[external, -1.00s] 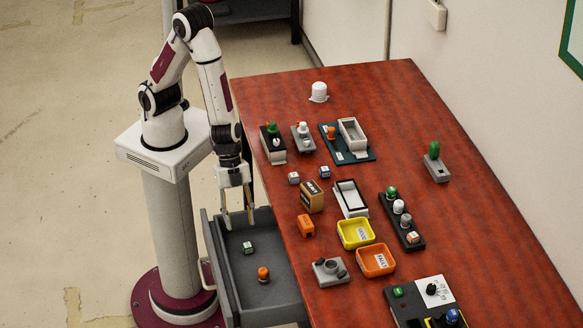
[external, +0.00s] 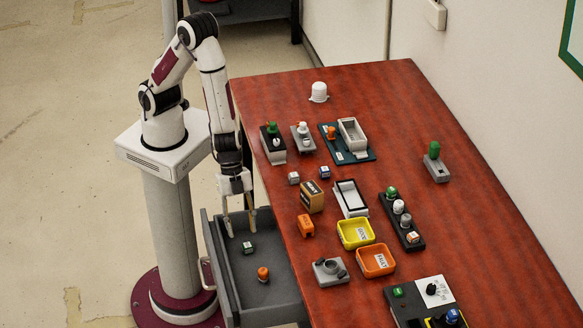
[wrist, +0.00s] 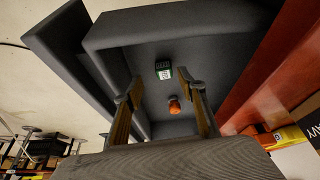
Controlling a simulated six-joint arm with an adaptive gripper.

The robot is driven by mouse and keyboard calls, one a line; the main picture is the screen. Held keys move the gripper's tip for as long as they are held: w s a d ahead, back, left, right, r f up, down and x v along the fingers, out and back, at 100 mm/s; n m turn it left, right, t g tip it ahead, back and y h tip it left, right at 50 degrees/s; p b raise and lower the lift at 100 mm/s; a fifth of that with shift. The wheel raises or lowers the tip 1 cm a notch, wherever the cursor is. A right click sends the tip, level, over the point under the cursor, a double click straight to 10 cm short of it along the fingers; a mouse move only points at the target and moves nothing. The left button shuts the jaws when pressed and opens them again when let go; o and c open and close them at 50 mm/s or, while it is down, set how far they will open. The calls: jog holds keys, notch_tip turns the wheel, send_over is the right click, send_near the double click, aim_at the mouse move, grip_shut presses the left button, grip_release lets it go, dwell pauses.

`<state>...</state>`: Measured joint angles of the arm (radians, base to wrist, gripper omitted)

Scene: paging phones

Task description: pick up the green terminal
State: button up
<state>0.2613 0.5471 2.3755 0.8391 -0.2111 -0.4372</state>
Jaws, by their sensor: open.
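A small green block with a white label (external: 248,247), which looks like the green terminal, lies on the floor of the open grey drawer (external: 285,313). In the wrist view the green terminal (wrist: 163,70) shows between and just beyond the fingertips. My gripper (external: 241,236) points down into the drawer, open and empty, with its fingers above the green terminal. The wrist view shows both fingers of my gripper (wrist: 159,80) spread apart. Exact height above the block is hard to tell.
An orange knob-like piece (external: 263,274) lies in the drawer near the block. The drawer walls surround both. The red-brown table (external: 460,240) beside it carries a yellow bin (external: 356,234), an orange bin (external: 376,261) and several small devices.

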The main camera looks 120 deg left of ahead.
aim_at(247, 244)
jog(key=shift+w+f, duration=0.15)
jog(key=shift+f, duration=0.05)
dwell(0.4)
jog(key=shift+w+d+f, duration=0.15)
jog(key=shift+w+f, duration=0.25)
jog(key=shift+f, duration=0.25)
jog(key=shift+w+d+f, duration=0.15)
jog(key=shift+w+f, duration=0.25)
jog(key=shift+f, duration=0.2)
jog(key=shift+x, duration=1)
jog(key=c, duration=1)
